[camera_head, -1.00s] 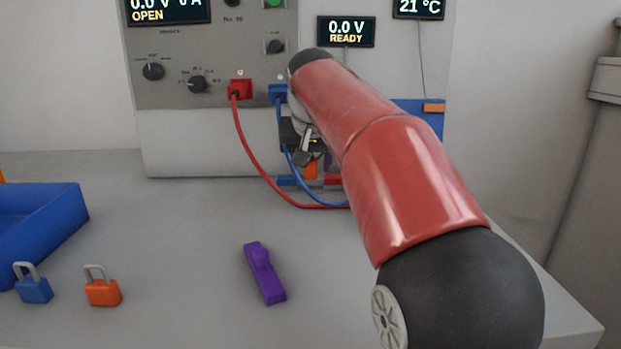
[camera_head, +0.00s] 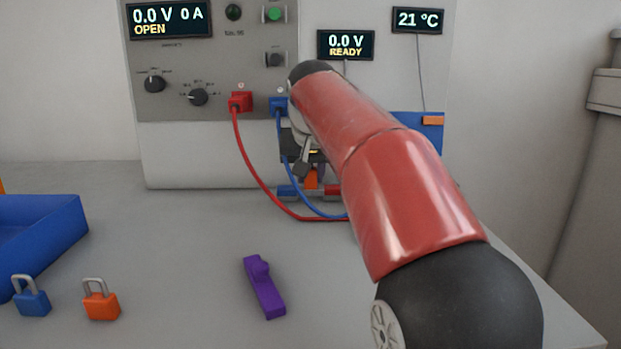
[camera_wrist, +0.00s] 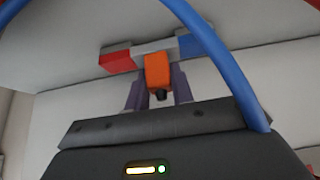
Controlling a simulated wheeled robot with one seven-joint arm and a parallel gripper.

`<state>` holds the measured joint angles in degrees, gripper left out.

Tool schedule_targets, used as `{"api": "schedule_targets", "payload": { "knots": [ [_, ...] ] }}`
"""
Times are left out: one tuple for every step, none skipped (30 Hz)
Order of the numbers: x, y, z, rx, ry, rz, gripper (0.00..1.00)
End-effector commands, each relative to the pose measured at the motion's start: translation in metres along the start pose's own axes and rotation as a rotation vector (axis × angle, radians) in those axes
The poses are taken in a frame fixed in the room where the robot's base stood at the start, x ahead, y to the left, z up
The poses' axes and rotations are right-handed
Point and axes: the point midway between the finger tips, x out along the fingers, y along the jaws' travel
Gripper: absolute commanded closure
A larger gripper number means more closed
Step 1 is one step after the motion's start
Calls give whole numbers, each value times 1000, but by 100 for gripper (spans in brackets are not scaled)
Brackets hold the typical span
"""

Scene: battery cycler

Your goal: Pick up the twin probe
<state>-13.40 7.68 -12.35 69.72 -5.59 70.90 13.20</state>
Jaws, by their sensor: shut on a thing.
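The twin probe has an orange grip (camera_head: 311,180) and a crossbar with a blue end (camera_head: 287,192) and a red end (camera_head: 333,191). In the camera_head view it is low in front of the grey cabinet, partly behind my arm. In the camera_wrist view the twin probe (camera_wrist: 157,72) has its orange grip between the two grey fingers of my gripper (camera_wrist: 158,92), which is shut on it. The red, grey and blue crossbar lies just beyond the fingertips. I cannot tell whether the probe touches the bench.
A red cable (camera_head: 255,165) and a blue cable (camera_head: 283,140) hang from the cabinet (camera_head: 215,155) close to my gripper; the blue one crosses the wrist view. A purple object (camera_head: 264,288), two padlocks (camera_head: 102,303) and a blue tray (camera_head: 45,235) are on the bench. The centre-left bench is clear.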

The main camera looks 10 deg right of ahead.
Motion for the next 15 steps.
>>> {"api": "schedule_targets", "payload": {
  "knots": [
    [-3,0,-2,1,3,0,100],
    [-5,0,-4,1,4,0,100],
    [-7,0,-5,1,4,0,100],
    [-10,0,-7,1,3,0,100],
    [-12,0,-9,1,4,0,100],
    [-16,0,-11,1,4,0,100],
    [-18,0,-13,1,3,0,100],
    [-21,0,-15,1,4,0,100],
    [-25,0,-17,1,3,0,100],
    [-28,0,-19,0,5,-1,100],
    [-31,0,-11,-1,4,-3,100],
    [-34,0,-4,-1,3,-3,100],
    [-37,-1,1,-1,4,-4,100],
    [-39,-1,6,-2,3,-4,100],
    [-43,0,12,-2,3,-4,100]
  ]
}}
